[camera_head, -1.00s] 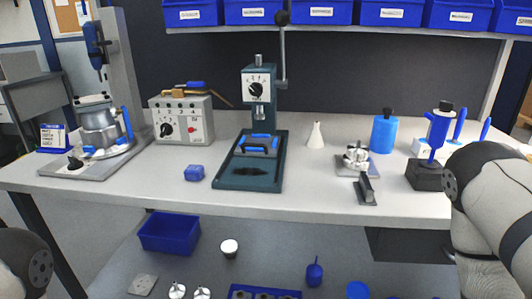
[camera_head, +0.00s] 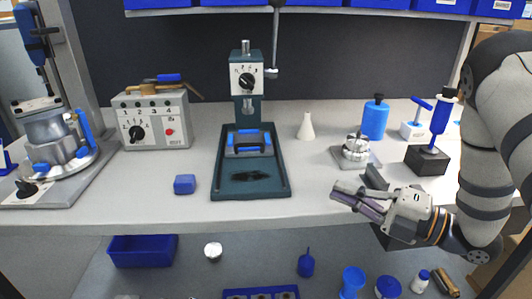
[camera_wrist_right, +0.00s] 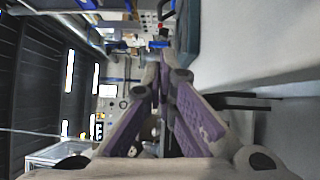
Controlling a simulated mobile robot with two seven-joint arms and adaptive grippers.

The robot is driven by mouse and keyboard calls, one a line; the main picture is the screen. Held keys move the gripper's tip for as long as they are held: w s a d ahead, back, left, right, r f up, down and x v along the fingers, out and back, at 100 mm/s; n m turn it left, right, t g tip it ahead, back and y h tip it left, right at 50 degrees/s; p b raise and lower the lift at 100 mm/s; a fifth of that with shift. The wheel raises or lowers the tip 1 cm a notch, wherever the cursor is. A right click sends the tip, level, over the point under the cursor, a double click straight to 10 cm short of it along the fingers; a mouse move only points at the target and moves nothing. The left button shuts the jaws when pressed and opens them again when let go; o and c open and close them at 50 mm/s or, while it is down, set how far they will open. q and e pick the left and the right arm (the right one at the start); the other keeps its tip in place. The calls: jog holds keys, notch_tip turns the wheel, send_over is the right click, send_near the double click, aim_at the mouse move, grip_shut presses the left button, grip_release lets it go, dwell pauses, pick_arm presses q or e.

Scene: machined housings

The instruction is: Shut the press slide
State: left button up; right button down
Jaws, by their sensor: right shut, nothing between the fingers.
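The press (camera_head: 247,88) stands at the middle of the bench, with a dial on its head and a raised lever at its right. Its slide (camera_head: 248,140), grey and blue with a dark front handle (camera_head: 249,150), sits on the teal base (camera_head: 250,193) in front of the column. A dark mark shows on the base before it. My right gripper (camera_head: 345,197) is shut and empty at the bench's front edge, right of the press and apart from it. Its purple-padded fingers (camera_wrist_right: 160,75) show in the wrist view, pointing toward the teal base (camera_wrist_right: 188,35). My left gripper is out of view.
A silver part on a plate (camera_head: 356,150) and a black block (camera_head: 375,178) lie just behind my right gripper.

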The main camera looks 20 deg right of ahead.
aim_at(268, 161)
jog(key=b+x, duration=0.1)
jog(key=x, duration=1.4)
jog(key=shift+w, duration=0.1)
jog(key=w, duration=0.3)
jog(key=shift+w+r, duration=0.1)
jog(key=shift+w, duration=0.25)
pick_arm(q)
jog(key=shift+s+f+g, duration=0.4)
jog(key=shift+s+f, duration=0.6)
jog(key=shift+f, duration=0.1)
pick_arm(e)
jog(key=shift+w+r, duration=0.1)
jog(key=shift+w, duration=0.35)
jog(key=w, duration=0.1)
jog(key=w+d+b, duration=0.1)
jog(key=w+b, duration=0.1)
jog(key=w, duration=0.1)
jog(key=shift+d+f, duration=0.15)
jog(key=shift+f, duration=0.15)
jog(key=shift+w+r, duration=0.15)
jog(key=shift+w, duration=0.1)
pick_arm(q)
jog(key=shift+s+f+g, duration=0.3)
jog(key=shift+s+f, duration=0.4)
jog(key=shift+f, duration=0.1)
pick_arm(e)
jog(key=shift+r, duration=0.15)
